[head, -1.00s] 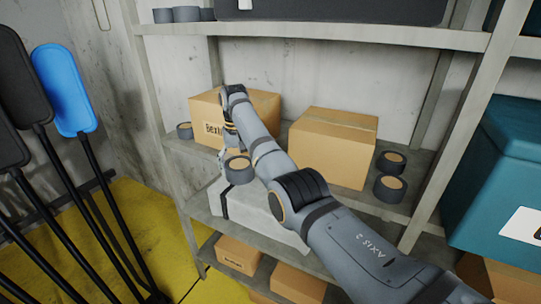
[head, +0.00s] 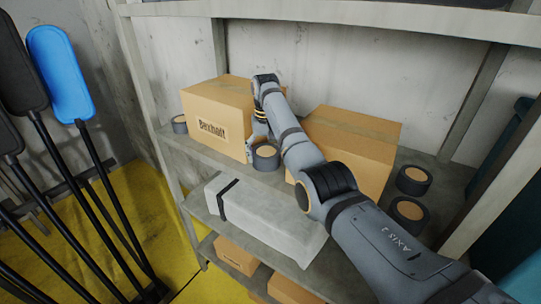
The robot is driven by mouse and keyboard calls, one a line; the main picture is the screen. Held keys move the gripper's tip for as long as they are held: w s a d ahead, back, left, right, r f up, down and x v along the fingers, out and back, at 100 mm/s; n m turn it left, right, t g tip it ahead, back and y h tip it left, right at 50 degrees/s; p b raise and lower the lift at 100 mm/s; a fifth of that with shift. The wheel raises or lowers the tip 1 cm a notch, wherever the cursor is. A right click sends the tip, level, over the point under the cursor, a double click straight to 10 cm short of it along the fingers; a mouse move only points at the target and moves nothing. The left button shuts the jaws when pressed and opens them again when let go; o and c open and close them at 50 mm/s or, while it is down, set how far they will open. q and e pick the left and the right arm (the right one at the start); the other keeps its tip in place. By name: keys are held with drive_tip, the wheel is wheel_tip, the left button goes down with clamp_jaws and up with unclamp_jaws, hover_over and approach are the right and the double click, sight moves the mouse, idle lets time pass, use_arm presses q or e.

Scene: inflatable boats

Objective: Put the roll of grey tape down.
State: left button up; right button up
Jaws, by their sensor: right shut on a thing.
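My right gripper (head: 262,140) is shut on a roll of grey tape (head: 266,162), dark grey with a tan core face. It is at the middle shelf's (head: 202,158) front edge, between two cardboard boxes. The left box (head: 212,120) is printed "Bexholt"; the right box (head: 352,145) is partly behind my arm. I cannot tell whether the roll touches the shelf. My wrist partly hides the gripper's fingers. My left gripper is out of view.
Two more tape rolls (head: 413,180) (head: 408,213) lie at the shelf's right end, and another (head: 180,124) at its left end. Paddles (head: 62,75) stand at the left.

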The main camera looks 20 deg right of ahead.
sight(268, 150)
drive_tip(key=shift+s+a+f, duration=0.1)
drive_tip(key=shift+f, duration=0.4)
drive_tip(key=shift+d, duration=0.3)
drive_tip(key=shift+w+d+f, duration=0.2)
drive_tip(key=shift+w+d, duration=0.05)
drive_tip(key=o, duration=1.2)
drive_tip(key=shift+w+d+f, duration=0.1)
drive_tip(key=shift+w, duration=0.05)
drive_tip(key=shift+c, duration=0.2)
drive_tip(key=shift+a, duration=0.2)
drive_tip(key=shift+s+a, duration=0.15)
drive_tip(key=shift+s, duration=0.05)
drive_tip(key=shift+r, duration=0.3)
wheel_tip(268, 150, up, 7)
drive_tip(key=b, duration=0.2)
drive_tip(key=shift+w+b, duration=0.1)
drive_tip(key=shift+b, duration=0.25)
drive_tip(key=r+p, duration=0.1)
drive_tip(key=r, duration=0.1)
drive_tip(key=r+p, duration=0.1)
drive_tip(key=r, duration=0.1)
drive_tip(key=shift+s+r+p, duration=0.2)
drive_tip(key=shift+r+p, duration=0.2)
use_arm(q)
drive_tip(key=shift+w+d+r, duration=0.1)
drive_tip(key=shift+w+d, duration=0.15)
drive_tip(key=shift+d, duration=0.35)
use_arm(e)
drive_tip(key=shift+f, duration=0.1)
drive_tip(key=shift+w, duration=0.1)
